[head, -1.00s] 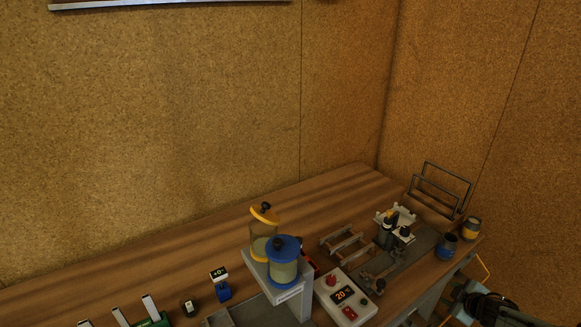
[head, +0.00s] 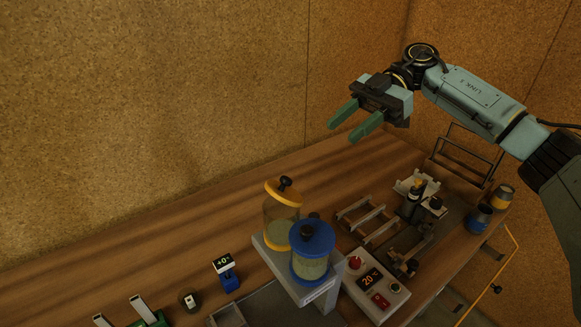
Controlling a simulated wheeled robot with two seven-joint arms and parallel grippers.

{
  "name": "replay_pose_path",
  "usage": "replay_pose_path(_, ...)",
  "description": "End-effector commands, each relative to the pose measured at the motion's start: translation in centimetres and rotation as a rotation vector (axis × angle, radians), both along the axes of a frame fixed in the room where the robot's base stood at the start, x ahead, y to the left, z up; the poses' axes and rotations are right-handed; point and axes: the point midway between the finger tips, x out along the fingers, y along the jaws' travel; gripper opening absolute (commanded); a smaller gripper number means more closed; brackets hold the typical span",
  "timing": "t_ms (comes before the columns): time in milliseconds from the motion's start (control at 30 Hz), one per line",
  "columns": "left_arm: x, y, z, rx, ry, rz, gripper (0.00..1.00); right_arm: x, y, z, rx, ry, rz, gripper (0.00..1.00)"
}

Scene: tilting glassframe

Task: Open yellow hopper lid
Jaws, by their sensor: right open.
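The yellow hopper is a clear jar (head: 279,233) with a yellow lid (head: 275,193) and a black knob, at the back left of a pale stand. The lid appears to lie on top of the jar. My right gripper (head: 343,130) is open and empty, with its two green fingers pointing left and down. It is in the air above the bench, up and to the right of the yellow lid, clearly apart from it. My left gripper is not in view.
A blue-lidded hopper (head: 311,267) stands in front of the yellow one on the stand (head: 268,256). A control box (head: 370,284) and a wooden rack (head: 366,224) stand to the right. A small blue display (head: 226,281) stands left. The back left bench is clear.

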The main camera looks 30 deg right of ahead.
Motion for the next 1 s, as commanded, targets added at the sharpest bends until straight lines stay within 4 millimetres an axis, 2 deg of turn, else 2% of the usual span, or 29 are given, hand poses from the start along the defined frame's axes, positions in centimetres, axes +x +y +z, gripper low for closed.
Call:
replay_pose_path(200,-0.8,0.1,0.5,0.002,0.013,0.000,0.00,-0.6,3.1,-1.2,0.000,0.006,0.005,0.40)
replay_pose_path(400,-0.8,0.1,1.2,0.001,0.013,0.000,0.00,-1.1,7.1,-2.8,0.004,0.003,0.004,0.40)
replay_pose_path(600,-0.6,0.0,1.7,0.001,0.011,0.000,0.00,-1.5,10.2,-4.2,0.004,0.003,0.001,0.40)
replay_pose_path(800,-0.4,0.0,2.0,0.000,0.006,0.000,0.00,-1.7,11.7,-4.8,0.003,0.001,0.000,0.40)
replay_pose_path(1000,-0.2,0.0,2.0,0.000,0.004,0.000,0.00,-1.7,11.9,-5.0,0.003,0.001,-0.002,0.40)
